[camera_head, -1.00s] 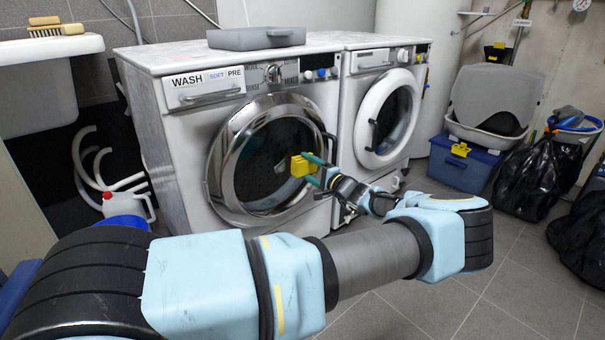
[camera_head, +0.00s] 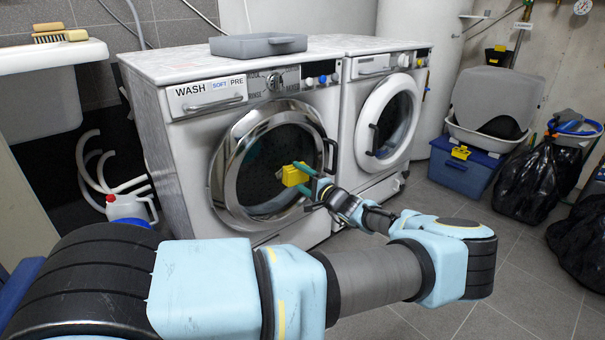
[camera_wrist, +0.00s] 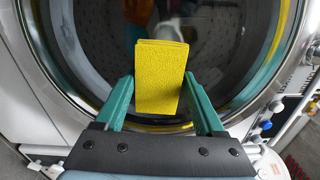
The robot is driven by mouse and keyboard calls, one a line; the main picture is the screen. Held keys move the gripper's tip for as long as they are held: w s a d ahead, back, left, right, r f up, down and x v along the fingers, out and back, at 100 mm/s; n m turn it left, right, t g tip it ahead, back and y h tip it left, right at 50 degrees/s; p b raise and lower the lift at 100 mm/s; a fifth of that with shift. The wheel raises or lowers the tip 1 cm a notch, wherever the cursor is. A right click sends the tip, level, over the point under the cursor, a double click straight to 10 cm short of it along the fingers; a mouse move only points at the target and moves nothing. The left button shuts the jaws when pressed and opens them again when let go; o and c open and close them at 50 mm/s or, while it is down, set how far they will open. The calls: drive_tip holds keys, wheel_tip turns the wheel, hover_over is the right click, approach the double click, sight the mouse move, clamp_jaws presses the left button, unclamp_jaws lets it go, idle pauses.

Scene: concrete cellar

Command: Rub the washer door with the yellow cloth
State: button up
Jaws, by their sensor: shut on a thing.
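The yellow cloth (camera_head: 295,174) is a folded block at the lower right of the washer door's dark glass. My gripper (camera_head: 306,176) is shut on it, with green fingers on either side. In the wrist view the cloth (camera_wrist: 160,78) stands up between the fingertips of my gripper (camera_wrist: 160,88), in front of the dark glass. The washer door (camera_head: 228,180) is round with a shiny chrome rim and is closed. The cloth is at or very near the glass; I cannot tell whether it touches.
A grey tray (camera_head: 258,44) lies on top of the machines. A second front-loader (camera_head: 366,118) stands to the right. A black handle (camera_head: 331,156) sits on the washer door's right rim. A sink (camera_head: 40,56) and a white jug (camera_head: 128,207) are at left.

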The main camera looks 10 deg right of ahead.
sight(291, 180)
drive_tip(key=shift+s+a+r+p, duration=0.1)
drive_tip(key=shift+s+a+p, duration=0.2)
drive_tip(key=shift+a+p, duration=0.15)
drive_tip(key=shift+s+a+r+p, duration=0.1)
drive_tip(key=shift+s+a+p, duration=0.2)
drive_tip(key=shift+a, duration=0.25)
drive_tip(key=shift+s+a+f, duration=0.15)
drive_tip(key=shift+a, duration=0.25)
drive_tip(key=shift+s+a+p, duration=0.35)
drive_tip(key=shift+a+p, duration=0.45)
drive_tip(key=shift+p, duration=0.1)
drive_tip(key=shift+s+a+p, duration=0.25)
drive_tip(key=shift+a+p, duration=0.15)
drive_tip(key=shift+a, duration=0.4)
drive_tip(key=v, duration=0.6)
drive_tip(key=shift+p, duration=0.45)
drive_tip(key=v, duration=0.3)
